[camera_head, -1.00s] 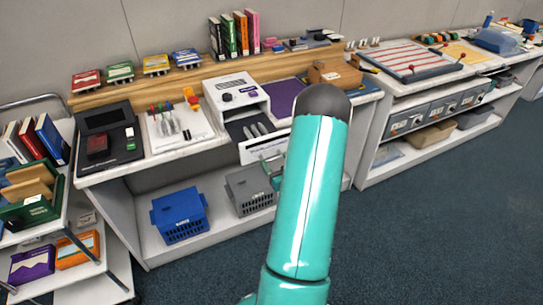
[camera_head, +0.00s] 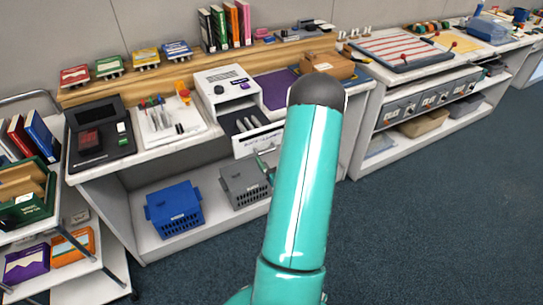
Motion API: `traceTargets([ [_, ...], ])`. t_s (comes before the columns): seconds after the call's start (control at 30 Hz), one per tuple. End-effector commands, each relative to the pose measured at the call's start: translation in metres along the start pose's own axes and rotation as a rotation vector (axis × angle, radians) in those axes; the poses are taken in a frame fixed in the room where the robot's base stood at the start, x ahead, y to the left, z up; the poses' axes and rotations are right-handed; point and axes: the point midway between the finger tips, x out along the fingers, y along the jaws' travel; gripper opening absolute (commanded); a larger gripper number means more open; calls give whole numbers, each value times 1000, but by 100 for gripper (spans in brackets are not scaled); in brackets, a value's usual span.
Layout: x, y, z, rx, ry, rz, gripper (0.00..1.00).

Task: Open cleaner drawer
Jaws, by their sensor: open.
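The cleaner is a white box-shaped machine (camera_head: 226,84) with a dark knob and a purple label, on the workbench. Its drawer (camera_head: 258,140) stands pulled out at the front, with a white labelled front panel. Grey items lie in its dark interior. My gripper (camera_head: 264,166) shows as a small teal and dark shape just below and in front of the drawer front. It is open, and no object shows between its fingers. My arm hides part of it and the right end of the drawer, so contact with the panel cannot be told.
A blue crate (camera_head: 174,208) and a grey crate (camera_head: 244,184) stand on the shelf below. A tray with tools (camera_head: 168,122) lies left of the cleaner, a purple mat (camera_head: 279,88) right of it. A cart (camera_head: 66,200) stands at left. The floor at right is clear.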

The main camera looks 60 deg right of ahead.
Motion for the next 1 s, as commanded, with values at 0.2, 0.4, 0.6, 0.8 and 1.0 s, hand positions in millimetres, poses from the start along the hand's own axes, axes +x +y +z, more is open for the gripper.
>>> traceTargets([
  [0.2,-46,0,0,2,-3,3,81],
  [0.4,-90,1,1,2,-4,5,81],
  [0.6,-116,0,0,0,-2,3,81],
  [0.8,-123,0,0,1,-2,2,81],
  [1.0,-122,0,0,1,-2,2,81],
])
